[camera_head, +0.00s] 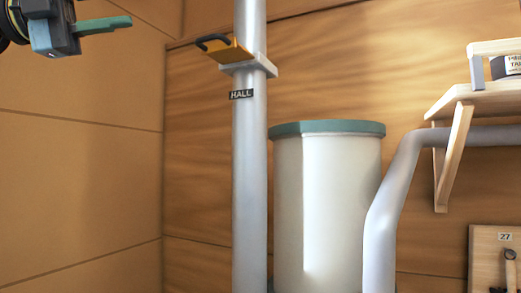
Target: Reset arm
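My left gripper (98,26) is at the top left corner of the head view, with a green finger pointing right. It is well to the left of the grey pole and apart from everything else. I cannot tell whether its fingers are open or shut, and I see nothing held in it. My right gripper is not in view.
A grey vertical pole (249,180) carries a "HALL" label and a yellow piece with a dark handle (222,48) on a collar. Behind it stands a white cylinder (335,205) with a green rim. A bent grey pipe (385,220) and wooden shelf (485,101) are right.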

